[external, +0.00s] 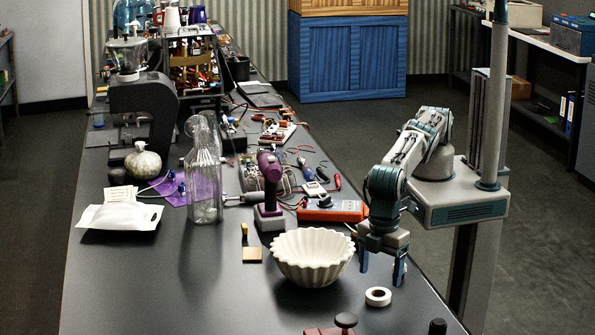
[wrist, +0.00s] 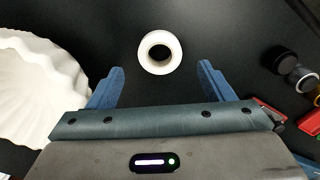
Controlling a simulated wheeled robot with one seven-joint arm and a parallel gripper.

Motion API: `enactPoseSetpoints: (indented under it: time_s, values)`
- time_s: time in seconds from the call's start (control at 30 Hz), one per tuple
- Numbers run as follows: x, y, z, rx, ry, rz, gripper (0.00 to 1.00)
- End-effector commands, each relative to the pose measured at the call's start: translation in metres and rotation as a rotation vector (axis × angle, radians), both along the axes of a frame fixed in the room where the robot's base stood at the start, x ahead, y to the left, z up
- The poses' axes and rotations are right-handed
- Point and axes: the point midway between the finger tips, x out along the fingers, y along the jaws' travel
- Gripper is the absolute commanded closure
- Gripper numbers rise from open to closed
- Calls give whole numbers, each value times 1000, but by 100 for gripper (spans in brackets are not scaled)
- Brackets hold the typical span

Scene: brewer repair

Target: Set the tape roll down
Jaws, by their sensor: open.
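The tape roll (external: 378,297) is a small white ring lying flat on the dark table, right of the fluted bowl. In the wrist view the tape roll (wrist: 160,52) lies ahead of the fingertips, roughly centred between them, with the dark table showing through its hole. My gripper (external: 382,272) is open and empty, with its blue fingers pointing down above the table near the roll. In the wrist view my gripper (wrist: 162,80) has its fingers wide apart, and neither one touches the roll.
The white fluted bowl (external: 312,256) stands close left of my gripper. An orange multimeter (external: 333,210) and a purple drill (external: 269,190) are behind it. A dark round knob (external: 346,320) and a small dark cylinder (external: 437,326) are at the front edge. Bare table surrounds the roll.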

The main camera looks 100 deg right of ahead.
Motion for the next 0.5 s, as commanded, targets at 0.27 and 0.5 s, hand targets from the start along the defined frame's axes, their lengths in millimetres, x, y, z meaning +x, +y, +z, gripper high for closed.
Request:
enactPoseSetpoints:
  time_s: [0.27,0.5]
  values:
    - [0,0,24,-1,0,0,25]
    - [1,0,24,-1,0,-1,25]
